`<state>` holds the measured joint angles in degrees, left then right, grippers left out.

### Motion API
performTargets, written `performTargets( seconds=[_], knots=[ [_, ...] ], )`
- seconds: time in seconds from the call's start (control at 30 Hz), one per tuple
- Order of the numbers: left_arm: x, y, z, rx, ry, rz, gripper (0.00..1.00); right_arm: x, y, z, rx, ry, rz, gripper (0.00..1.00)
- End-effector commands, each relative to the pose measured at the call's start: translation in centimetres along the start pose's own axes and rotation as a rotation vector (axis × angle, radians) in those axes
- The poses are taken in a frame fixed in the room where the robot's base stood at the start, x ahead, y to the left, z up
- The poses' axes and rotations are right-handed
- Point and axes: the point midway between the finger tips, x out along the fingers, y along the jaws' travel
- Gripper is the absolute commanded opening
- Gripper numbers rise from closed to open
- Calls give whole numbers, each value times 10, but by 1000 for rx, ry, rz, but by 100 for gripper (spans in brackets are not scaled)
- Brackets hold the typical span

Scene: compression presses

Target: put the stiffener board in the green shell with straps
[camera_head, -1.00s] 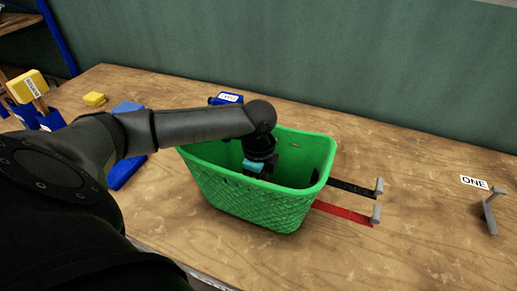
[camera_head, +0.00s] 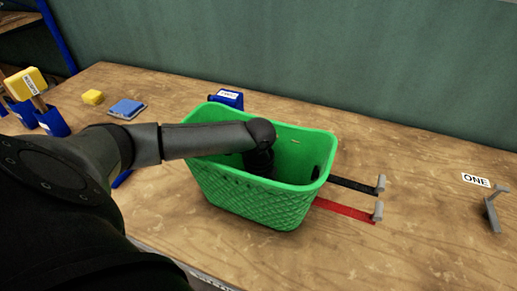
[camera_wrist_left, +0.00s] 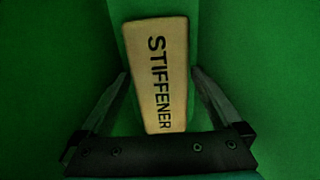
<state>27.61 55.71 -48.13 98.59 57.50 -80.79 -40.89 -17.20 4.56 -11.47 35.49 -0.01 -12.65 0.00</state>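The green shell (camera_head: 262,207) is an open basket with lattice walls, standing upright on the table. A black strap (camera_head: 352,185) and a red strap (camera_head: 345,209) lie out from its right side, each with a grey end piece. My left arm reaches over the rim, and its gripper is down inside, hidden in the head view. In the left wrist view the stiffener board (camera_wrist_left: 158,75), pale and lettered STIFFENER, lies inside the green shell. My left gripper (camera_wrist_left: 160,76) is open, its fingers apart on either side of the board. My right gripper is not in view.
A blue labelled item (camera_head: 228,98) stands behind the shell. A blue pad (camera_head: 127,109) and yellow block (camera_head: 93,97) lie at the left, near blue holders (camera_head: 52,122). A ONE card (camera_head: 475,180) and grey bracket (camera_head: 491,212) are at the right. The front right table is clear.

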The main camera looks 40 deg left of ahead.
Motion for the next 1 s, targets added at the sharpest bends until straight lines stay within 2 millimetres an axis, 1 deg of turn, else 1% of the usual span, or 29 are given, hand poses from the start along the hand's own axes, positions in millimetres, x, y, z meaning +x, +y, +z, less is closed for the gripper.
performTargets(
  seconds=[0.23,0.33,0.47,0.7,0.83,0.9,1.0],
  knots=[
    [-2,0,0,0,-1,-1,99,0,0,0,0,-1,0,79],
    [-11,-1,0,0,0,-2,99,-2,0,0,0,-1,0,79],
    [-36,-1,0,1,1,-4,99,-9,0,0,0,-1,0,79],
    [-88,-1,0,0,1,-4,99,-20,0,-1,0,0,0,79],
    [-109,-1,0,-1,1,-3,99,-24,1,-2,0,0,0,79],
    [-116,-1,0,-1,1,-2,99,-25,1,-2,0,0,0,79],
    [-122,0,0,-1,0,0,99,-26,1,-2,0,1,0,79]
  ],
)
